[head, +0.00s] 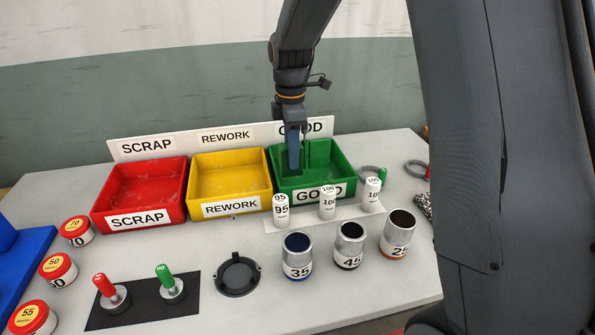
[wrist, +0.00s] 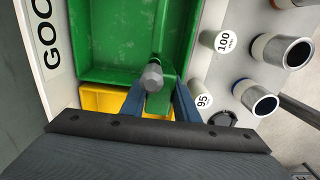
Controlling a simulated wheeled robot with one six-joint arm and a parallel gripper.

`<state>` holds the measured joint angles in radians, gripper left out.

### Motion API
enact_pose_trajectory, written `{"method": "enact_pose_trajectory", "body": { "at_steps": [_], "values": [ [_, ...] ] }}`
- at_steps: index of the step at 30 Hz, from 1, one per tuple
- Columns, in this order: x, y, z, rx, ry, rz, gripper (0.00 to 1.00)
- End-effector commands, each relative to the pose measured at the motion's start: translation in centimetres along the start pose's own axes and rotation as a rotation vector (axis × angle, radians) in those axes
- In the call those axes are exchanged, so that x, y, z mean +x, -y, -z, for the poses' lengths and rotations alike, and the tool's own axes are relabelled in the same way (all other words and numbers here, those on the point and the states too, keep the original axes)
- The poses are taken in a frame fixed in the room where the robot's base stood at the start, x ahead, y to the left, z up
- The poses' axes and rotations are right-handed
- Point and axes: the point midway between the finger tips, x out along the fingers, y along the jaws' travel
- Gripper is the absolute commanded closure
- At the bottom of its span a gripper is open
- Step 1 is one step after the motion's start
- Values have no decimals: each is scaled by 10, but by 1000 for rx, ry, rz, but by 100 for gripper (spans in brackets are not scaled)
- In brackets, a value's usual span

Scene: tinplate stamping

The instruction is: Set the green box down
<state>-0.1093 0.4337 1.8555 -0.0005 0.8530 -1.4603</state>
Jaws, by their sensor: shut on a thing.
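The green box (head: 340,160), labelled GOOD, is at the right end of the row of bins in the head view. It also shows in the wrist view (wrist: 110,75), filling the upper middle. My gripper (head: 293,165) reaches down from above at the left part of this box. In the wrist view its two blue fingers (wrist: 160,100) stand on either side of a green part, shut on it. I cannot tell whether the box's underside touches the table.
The yellow REWORK bin (head: 230,180) stands beside the green box, then the red SCRAP bin (head: 140,190). White gauges (head: 328,205) stand on a strip in front. Metal cups (head: 297,258) and a black mat (head: 150,305) with two handled gauges lie nearer.

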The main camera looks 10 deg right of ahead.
Motion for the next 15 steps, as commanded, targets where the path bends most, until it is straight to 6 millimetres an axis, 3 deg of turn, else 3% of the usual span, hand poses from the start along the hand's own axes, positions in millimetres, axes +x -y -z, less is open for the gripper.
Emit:
{"method": "enact_pose_trajectory", "body": {
  "at_steps": [3, 15],
  "values": [
    [20, 1, 0, 0, 0, 2, 95],
    [59, 1, 0, 0, 0, 2, 95]
  ]
}}
